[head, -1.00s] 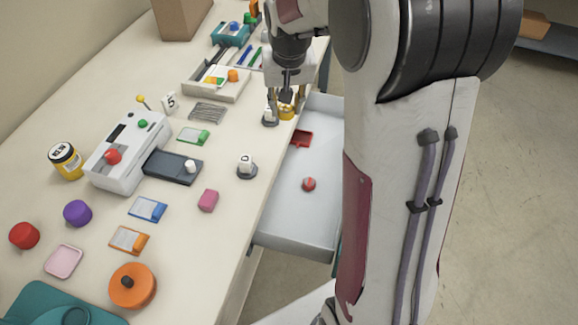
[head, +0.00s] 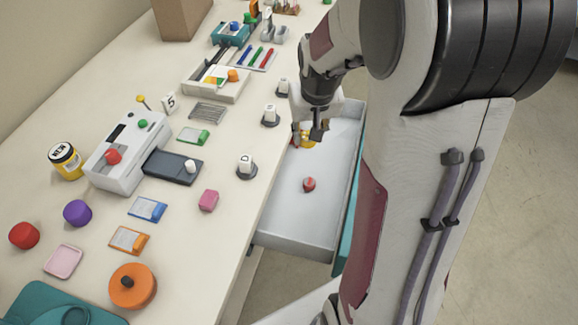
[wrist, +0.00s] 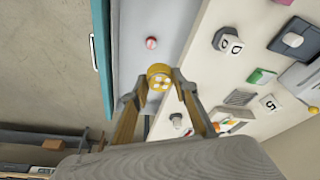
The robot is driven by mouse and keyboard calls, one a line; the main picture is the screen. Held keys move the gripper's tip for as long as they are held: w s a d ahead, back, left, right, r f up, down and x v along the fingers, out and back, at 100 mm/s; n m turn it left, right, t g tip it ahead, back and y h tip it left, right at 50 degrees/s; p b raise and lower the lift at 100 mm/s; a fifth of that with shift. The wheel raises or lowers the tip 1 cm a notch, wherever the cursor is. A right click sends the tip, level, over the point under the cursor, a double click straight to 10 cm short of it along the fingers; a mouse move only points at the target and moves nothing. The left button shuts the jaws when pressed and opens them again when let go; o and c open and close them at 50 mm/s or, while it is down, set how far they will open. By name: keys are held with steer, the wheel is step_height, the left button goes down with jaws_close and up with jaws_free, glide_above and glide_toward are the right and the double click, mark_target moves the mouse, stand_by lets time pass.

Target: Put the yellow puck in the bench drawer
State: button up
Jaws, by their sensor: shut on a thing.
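My gripper (head: 309,135) is shut on the yellow puck (head: 308,141), holding it over the far part of the open bench drawer (head: 285,232). In the wrist view the yellow puck (wrist: 159,75) sits between the two fingertips, with pale spots on its face. The drawer (wrist: 133,20) is grey-white inside, pulled out from the bench's right side, and lies below the puck. A small red round thing (head: 309,184) lies on the drawer floor; it also shows in the wrist view (wrist: 151,43). My gripper hides part of the drawer's far end.
The bench top left of the drawer holds a white block marked D on a dark base (head: 246,165), a similar piece (head: 270,116) near the edge, a pink block (head: 208,200) and a white machine (head: 127,150). The near part of the drawer is clear.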

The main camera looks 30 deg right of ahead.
step_height(320, 180, down, 18)
stand_by(0.6)
steer(key=shift+f, duration=0.25)
glide_above(303, 202)
steer(key=s, duration=0.1)
steer(key=shift+a+f, duration=0.2)
steer(key=shift+f, duration=2.55)
steer(key=shift+f, duration=0.1)
steer(key=shift+f, duration=1.95)
steer(key=shift+f, duration=0.2)
steer(key=o, duration=1.2)
steer(key=shift+c, duration=0.2)
steer(key=shift+r, duration=0.2)
